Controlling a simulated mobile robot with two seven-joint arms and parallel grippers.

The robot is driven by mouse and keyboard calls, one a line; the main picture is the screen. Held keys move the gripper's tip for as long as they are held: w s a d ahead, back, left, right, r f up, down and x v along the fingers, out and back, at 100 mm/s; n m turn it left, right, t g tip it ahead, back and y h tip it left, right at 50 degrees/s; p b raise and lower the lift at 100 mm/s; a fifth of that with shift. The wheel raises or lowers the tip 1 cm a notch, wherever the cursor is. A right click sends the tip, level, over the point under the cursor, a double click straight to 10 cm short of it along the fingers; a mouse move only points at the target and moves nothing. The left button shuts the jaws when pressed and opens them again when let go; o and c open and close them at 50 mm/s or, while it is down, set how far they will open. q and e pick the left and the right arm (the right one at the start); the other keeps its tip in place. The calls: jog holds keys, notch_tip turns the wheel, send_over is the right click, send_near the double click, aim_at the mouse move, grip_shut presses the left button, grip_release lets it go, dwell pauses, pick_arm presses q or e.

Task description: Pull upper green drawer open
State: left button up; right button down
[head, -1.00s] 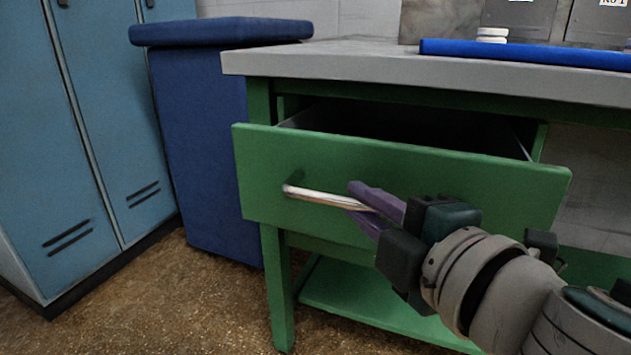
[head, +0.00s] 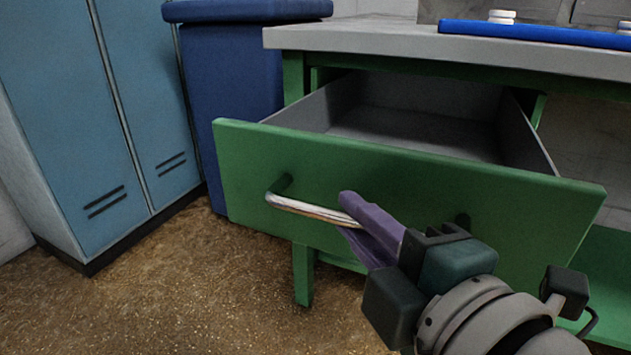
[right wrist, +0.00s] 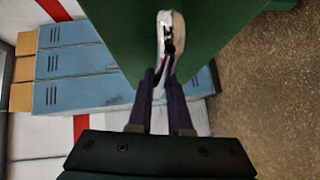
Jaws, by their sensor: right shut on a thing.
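The upper green drawer (head: 375,190) stands well out from the workbench, and its grey inside (head: 415,130) shows empty as far as I can see. A curved metal handle (head: 300,208) is on its front. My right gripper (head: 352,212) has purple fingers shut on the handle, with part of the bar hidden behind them. In the right wrist view the fingers (right wrist: 161,85) reach up to the handle (right wrist: 168,38) on the green front (right wrist: 125,35). My left gripper is in neither view.
The workbench top (head: 350,40) holds a blue tray (head: 540,34) with white round pieces (head: 502,16). A blue bin (head: 235,95) and blue lockers (head: 95,110) stand to the left. The speckled floor (head: 200,290) in front is clear.

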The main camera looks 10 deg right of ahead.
jog(key=c, duration=0.8)
grip_release()
jog(key=shift+c, duration=0.2)
jog(key=v, duration=1)
